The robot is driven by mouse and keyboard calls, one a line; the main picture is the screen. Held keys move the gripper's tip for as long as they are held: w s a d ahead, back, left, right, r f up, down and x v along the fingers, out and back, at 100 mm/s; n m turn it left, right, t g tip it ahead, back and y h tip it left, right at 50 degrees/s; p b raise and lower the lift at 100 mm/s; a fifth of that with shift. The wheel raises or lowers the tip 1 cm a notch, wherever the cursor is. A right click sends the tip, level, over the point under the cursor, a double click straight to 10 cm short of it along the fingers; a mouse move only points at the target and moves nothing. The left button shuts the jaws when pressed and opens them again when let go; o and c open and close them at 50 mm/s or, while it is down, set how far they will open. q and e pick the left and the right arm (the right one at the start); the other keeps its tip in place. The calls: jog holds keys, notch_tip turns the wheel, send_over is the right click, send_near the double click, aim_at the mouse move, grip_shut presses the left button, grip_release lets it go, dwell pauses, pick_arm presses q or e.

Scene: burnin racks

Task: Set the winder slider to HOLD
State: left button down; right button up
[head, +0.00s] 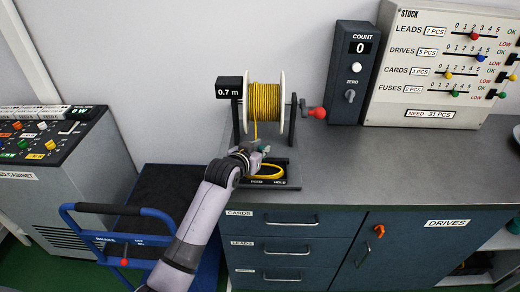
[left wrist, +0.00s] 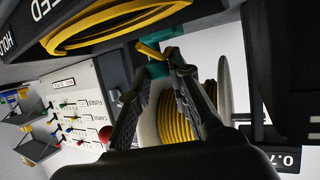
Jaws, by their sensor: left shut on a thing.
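The winder holds a spool of yellow cable (head: 264,108) between white flanges on a black stand. Its base (head: 292,176) carries the words FEED at left and HOLD at right along the front edge. A small teal piece, which looks like the slider, (left wrist: 156,68) sits between my fingers, with a short yellow piece beside it. My left gripper (head: 257,152) is over the base, below the spool, shut on this teal piece; the fingers also show in the left wrist view (left wrist: 152,72). The slider's exact position along its track is hidden by my gripper. My right gripper is not in view.
A loop of yellow cable (head: 266,171) lies on the winder base. The display (head: 229,88) reads 0.7 m. A red-knobbed crank (head: 318,113) sticks out right of the spool. A COUNT box (head: 354,75) and STOCK panel (head: 432,60) stand behind. The counter's right side is clear.

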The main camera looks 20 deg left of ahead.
aim_at(284, 161)
pick_arm(q)
jog(key=d, duration=0.2)
jog(key=w+d+p, duration=0.1)
jog(key=d, duration=0.2)
jog(key=w+d, duration=0.1)
jog(key=d, duration=0.1)
jog(key=shift+d, duration=0.15)
jog(key=c, duration=1.9)
grip_release()
jog(key=o, duration=0.4)
jog(key=shift+d, duration=0.1)
